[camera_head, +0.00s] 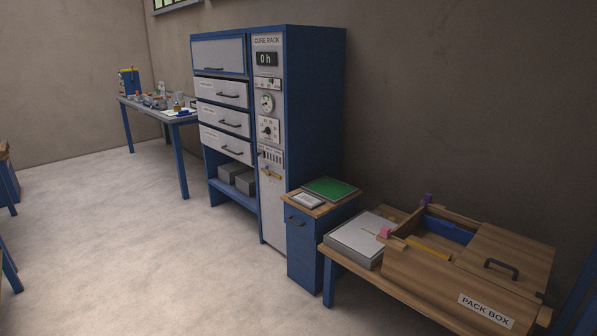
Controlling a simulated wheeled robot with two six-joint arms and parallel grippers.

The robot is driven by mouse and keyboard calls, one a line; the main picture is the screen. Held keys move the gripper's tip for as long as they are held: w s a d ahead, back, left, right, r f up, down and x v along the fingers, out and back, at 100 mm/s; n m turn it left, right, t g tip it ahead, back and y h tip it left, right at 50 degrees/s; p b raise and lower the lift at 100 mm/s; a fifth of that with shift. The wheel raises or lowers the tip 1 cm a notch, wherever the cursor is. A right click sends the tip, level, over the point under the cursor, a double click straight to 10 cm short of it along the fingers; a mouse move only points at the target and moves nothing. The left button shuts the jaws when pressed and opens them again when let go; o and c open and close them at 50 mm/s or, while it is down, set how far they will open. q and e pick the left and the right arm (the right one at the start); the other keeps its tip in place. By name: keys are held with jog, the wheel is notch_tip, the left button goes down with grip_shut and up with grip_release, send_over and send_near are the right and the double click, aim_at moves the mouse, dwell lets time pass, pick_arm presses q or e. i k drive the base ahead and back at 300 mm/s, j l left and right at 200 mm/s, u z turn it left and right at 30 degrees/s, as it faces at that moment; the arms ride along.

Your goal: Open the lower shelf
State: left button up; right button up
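The blue and grey cabinet labelled CURE RACK (318,110) stands against the back wall. Its front has a wide top door (218,52) and three stacked grey shelf fronts with dark handles: an upper one (210,88), a middle one (212,115) and a lower one (212,138). All appear shut. Below the lower front is an open bay with grey boxes (246,183) in it. A grey control panel (268,150) with a display reading "0 h" and dials runs down the right side of the front. Neither of my grippers is in view.
A small blue cabinet (305,250) with a green mat (331,188) on top stands right of the rack. A wooden table with a PACK BOX (450,285) is at the lower right. A cluttered table (178,118) is at the back left. The floor in front is clear.

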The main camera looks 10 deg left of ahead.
aim_at(238, 121)
jog(key=i+j+u, duration=0.25)
jog(key=i+u, duration=0.25)
jog(key=i, duration=0.65)
jog(key=i+l+u, duration=0.2)
jog(key=i+u, duration=0.25)
jog(key=i, duration=0.65)
